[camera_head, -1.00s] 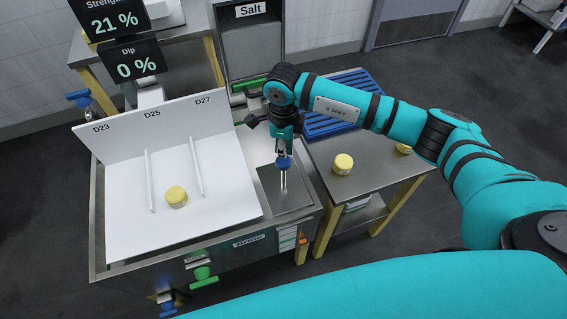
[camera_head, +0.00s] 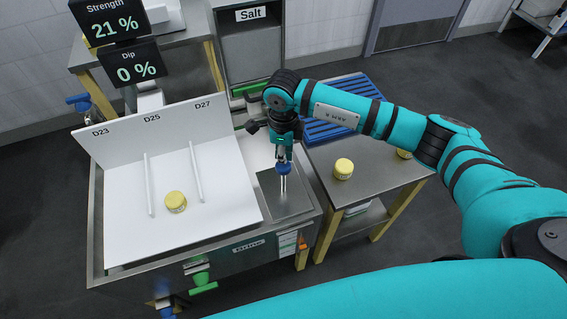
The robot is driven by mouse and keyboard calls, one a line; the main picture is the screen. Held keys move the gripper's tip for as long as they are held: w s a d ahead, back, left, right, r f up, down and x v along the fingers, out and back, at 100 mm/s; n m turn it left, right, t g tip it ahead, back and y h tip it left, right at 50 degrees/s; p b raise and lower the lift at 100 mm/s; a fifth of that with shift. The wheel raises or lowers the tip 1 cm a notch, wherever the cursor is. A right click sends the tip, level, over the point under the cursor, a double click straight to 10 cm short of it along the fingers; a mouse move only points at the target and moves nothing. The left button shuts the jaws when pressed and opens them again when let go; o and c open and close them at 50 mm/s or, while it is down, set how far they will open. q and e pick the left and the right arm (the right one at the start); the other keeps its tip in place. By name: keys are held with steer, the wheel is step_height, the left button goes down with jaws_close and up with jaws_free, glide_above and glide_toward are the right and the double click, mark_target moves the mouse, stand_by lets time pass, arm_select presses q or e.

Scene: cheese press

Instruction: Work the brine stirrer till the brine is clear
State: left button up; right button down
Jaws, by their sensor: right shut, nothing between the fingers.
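The brine stirrer shows as a blue knob (camera_head: 283,168) on a thin pale shaft, standing over a grey rectangular area (camera_head: 290,200) at the right end of the steel brine tank (camera_head: 97,225). My right gripper (camera_head: 284,158) points down directly at the knob, its fingers shut with nothing between them. Whether the fingertips touch the knob cannot be told. The brine's clearness cannot be made out. A display (camera_head: 110,28) reads Strength 21 %, another (camera_head: 133,68) reads Dip 0 %. My left gripper is not in view.
A white divided board (camera_head: 125,225) marked D23, D25 and D27 covers much of the tank, with a yellow-topped cheese (camera_head: 175,202) in its middle lane. A side table (camera_head: 375,180) holds another cheese (camera_head: 343,169) and a blue rack (camera_head: 335,128). A Salt bin (camera_head: 250,45) stands behind.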

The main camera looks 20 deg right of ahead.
mark_target(283, 172)
steer(key=shift+f, duration=0.1)
stand_by(0.4)
steer(key=shift+f+b, duration=3.6)
steer(key=shift+f, duration=0.35)
steer(key=shift+s+r, duration=0.1)
steer(key=shift+r+p, duration=1.55)
steer(key=shift+r, duration=1.15)
steer(key=shift+r+p, duration=1.5)
steer(key=shift+r, duration=1.6)
